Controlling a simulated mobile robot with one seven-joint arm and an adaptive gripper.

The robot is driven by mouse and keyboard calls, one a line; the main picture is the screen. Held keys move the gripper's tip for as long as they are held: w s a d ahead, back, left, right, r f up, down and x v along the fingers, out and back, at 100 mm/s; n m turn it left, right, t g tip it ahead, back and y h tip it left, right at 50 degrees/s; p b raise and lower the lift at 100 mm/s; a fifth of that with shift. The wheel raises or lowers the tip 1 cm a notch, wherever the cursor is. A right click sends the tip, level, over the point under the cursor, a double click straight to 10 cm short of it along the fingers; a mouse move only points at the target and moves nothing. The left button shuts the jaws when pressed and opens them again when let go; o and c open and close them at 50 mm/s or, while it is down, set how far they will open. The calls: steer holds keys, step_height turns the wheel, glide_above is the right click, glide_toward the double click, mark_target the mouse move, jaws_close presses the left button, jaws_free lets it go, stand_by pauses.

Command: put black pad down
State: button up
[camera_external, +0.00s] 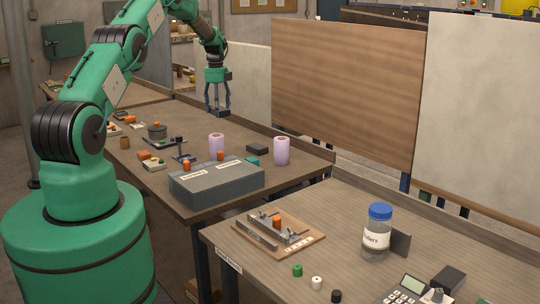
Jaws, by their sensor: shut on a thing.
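My gripper (218,108) points straight down above the far end of the middle table, near the low back wall. Its fingers are shut on a small dark thing at their tips, which fits the black pad (218,113). The pad is very small here, and its outline is partly lost between the fingers. I cannot tell whether it touches the tabletop.
The middle table (190,205) holds a grey box (216,185), two lilac rolls (281,151) and several small parts. A dark block (257,149) lies by its back edge. The near table (265,270) holds a wooden fixture board, a blue-lidded jar (377,232) and a calculator (407,291).

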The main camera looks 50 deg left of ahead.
steer(key=w+d+m+p, duration=0.15)
steer(key=w+d, duration=0.35)
steer(key=d, duration=1.1)
steer(key=w+d+m+p, duration=0.1)
steer(key=w+d+m, duration=0.3)
steer(key=d, duration=1.2)
steer(key=w+d+m+p, duration=0.1)
steer(key=w+d, duration=0.5)
steer(key=d, duration=1.1)
steer(key=s+d+m+p, duration=0.15)
steer(key=s+d, duration=0.25)
steer(key=d, duration=1.1)
steer(key=s+d+m, duration=0.3)
steer(key=s+d, duration=0.1)
steer(key=d, duration=1.2)
steer(key=s+d+m+p, duration=0.15)
steer(key=s+d, duration=0.35)
steer(key=d, duration=1)
steer(key=shift+w+d+f, duration=0.1)
steer(key=shift+d+f, duration=0.05)
steer(key=shift+f, duration=2.25)
steer(key=shift+f, duration=0.1)
steer(key=shift+f, duration=2.85)
